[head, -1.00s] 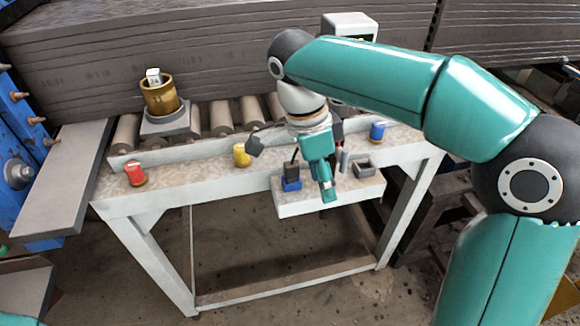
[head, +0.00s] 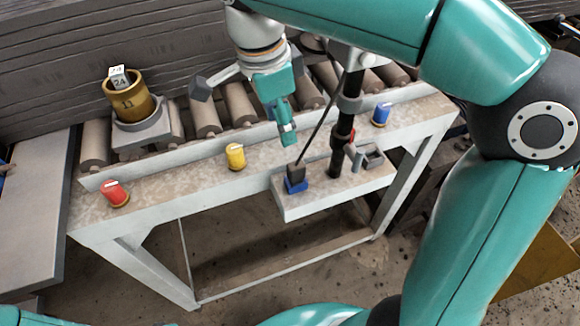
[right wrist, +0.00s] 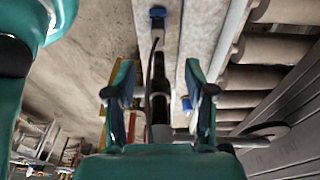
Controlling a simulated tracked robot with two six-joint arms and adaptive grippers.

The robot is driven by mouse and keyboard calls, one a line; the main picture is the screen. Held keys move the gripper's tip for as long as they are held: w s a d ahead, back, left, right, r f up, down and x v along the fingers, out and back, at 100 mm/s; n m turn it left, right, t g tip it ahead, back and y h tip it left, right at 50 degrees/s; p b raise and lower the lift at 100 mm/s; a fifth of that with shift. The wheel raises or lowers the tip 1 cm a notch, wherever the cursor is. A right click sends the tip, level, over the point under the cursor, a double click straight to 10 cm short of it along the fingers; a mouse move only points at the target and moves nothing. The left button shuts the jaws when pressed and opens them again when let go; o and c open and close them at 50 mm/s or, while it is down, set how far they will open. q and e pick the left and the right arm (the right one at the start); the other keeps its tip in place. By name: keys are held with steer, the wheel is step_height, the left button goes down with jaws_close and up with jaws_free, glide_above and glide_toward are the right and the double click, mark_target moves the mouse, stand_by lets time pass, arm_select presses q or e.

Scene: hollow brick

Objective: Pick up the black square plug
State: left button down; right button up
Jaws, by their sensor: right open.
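A small black square block (head: 296,172), which looks like the plug, sits upright on a blue base (head: 296,186) on the low white shelf (head: 318,203). A thin dark line rises from it up to the right. My right gripper (head: 288,137) is above and slightly left of the block in the head view, apart from it and pointing down. In the right wrist view its two fingers (right wrist: 161,95) are spread, with nothing held between them. A blue piece (right wrist: 158,13) shows at the top of that view. My left gripper is not in view.
A black post (head: 337,158) and a grey open box (head: 372,157) stand right of the block on the shelf. Red (head: 116,194), yellow (head: 235,157) and blue (head: 381,115) spools stand on the table. A brass cup (head: 128,101) stands at the back left.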

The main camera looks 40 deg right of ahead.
mark_target(295, 165)
steer(key=f, duration=0.3)
steer(key=d+f, duration=0.1)
steer(key=f, duration=0.2)
steer(key=d+f, duration=0.1)
steer(key=f, duration=0.2)
steer(key=shift+s+d+f, duration=0.1)
steer(key=shift+s+f, duration=0.2)
steer(key=shift+s, duration=0.1)
steer(key=shift+d+f, duration=0.2)
steer(key=shift+f, duration=1.15)
steer(key=shift+d+f, duration=0.15)
steer(key=shift+f, duration=1.15)
steer(key=shift+c, duration=0.3)
jaws_close()
